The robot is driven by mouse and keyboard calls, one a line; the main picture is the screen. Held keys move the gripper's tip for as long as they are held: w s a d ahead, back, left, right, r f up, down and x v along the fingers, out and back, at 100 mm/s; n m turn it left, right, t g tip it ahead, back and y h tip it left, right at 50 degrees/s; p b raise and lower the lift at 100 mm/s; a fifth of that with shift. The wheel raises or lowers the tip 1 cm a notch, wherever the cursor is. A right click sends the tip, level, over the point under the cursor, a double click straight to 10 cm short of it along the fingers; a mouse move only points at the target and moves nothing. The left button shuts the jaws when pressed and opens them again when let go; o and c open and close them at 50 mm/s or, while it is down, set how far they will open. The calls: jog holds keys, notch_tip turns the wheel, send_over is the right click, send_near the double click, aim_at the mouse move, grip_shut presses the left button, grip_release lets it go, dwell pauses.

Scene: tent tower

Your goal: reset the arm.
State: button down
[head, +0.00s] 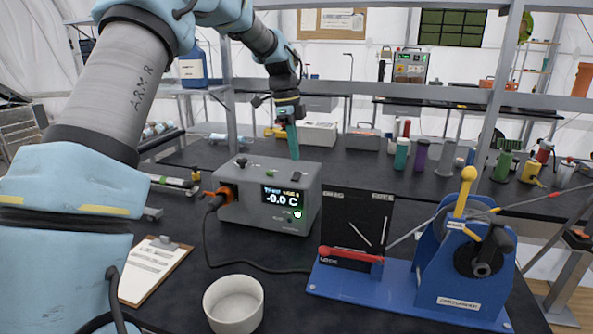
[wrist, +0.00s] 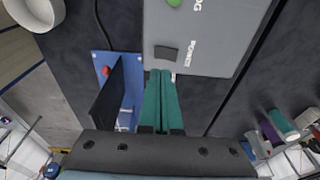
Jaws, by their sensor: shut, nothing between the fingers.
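My arm comes in from the upper left in the head view and reaches over the bench. My gripper (head: 293,140) points down behind and above the grey box with a display (head: 265,195). In the wrist view my gripper's green fingers (wrist: 161,85) lie together, shut, with nothing between them. Their tips appear over the edge of the grey box (wrist: 215,35), near a dark switch marked power. I cannot tell whether they touch it. The box's display reads -9.0 C.
A blue stand with a black panel (head: 355,225), a red bar and a yellow lever (head: 462,192) stands at right. A white bowl (head: 233,305) and a clipboard (head: 152,265) lie in front. A black cable runs from the box. Several coloured cylinders (head: 420,155) stand at back right.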

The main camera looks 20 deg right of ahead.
jog(key=shift+r+p, duration=0.55)
jog(key=shift+r, duration=0.4)
jog(key=s+a+f+n+t+b, duration=0.1)
jog(key=s+a+f+n, duration=0.2)
jog(key=a+n, duration=0.5)
jog(key=s+a+f+n+y+b, duration=0.1)
jog(key=s+a+f+n, duration=0.2)
jog(key=a, duration=0.8)
jog(key=s+a+f+n+t+b, duration=0.1)
jog(key=s+a+f+n, duration=0.15)
jog(key=a+n, duration=0.6)
jog(key=s+a+f+n, duration=0.2)
jog(key=s+a+n, duration=0.3)
jog(key=s+a, duration=0.3)
jog(key=shift+s+a+f+t+b, duration=0.25)
jog(key=shift+a+t+b, duration=0.15)
jog(key=shift+a+b, duration=0.05)
jog(key=c, duration=1.6)
grip_release()
